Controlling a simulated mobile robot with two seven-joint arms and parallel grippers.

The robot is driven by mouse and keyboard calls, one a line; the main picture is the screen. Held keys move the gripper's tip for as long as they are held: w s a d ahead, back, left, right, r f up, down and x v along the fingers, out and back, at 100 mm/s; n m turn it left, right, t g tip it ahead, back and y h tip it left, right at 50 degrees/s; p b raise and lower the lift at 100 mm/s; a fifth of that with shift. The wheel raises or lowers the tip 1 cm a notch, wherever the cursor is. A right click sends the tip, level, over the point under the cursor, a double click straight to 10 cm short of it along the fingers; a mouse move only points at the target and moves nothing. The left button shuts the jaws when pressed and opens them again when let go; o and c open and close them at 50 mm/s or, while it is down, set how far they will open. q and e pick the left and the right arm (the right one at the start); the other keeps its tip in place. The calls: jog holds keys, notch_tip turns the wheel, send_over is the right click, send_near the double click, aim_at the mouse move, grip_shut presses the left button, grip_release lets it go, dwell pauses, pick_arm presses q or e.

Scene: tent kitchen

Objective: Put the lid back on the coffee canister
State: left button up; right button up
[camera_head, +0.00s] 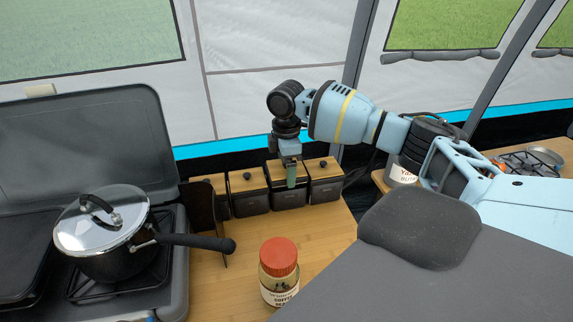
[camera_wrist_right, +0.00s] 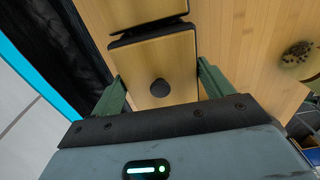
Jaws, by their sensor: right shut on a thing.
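A row of dark canisters with wooden lids and small dark knobs stands along the back of the counter. My right gripper (camera_head: 291,174) points down over the canister (camera_head: 290,197) second from the right. It is shut on that canister's wooden lid (camera_head: 273,174). In the right wrist view the lid (camera_wrist_right: 160,68) and its dark knob lie between the two green fingers of the right gripper (camera_wrist_right: 164,88). I cannot tell whether the lid rests fully on the canister or sits slightly above it. My left gripper is not in view.
Other lidded canisters (camera_head: 324,190) stand close on both sides. A black pot with a steel lid (camera_head: 105,235) sits on the stove at left, its handle reaching over the counter. A red-capped jar (camera_head: 279,270) stands in front. Bare wooden counter (camera_head: 325,232) lies between.

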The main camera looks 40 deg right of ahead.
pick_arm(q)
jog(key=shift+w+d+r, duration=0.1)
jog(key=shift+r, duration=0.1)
pick_arm(e)
jog(key=shift+f, duration=0.45)
dwell(0.7)
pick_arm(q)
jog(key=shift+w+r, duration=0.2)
pick_arm(e)
jog(key=shift+f, duration=0.1)
dwell(0.3)
dwell(0.6)
pick_arm(q)
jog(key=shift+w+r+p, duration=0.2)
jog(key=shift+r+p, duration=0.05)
jog(key=shift+p, duration=0.1)
pick_arm(e)
jog(key=shift+f, duration=0.25)
jog(key=o, duration=1)
jog(key=shift+c, duration=0.2)
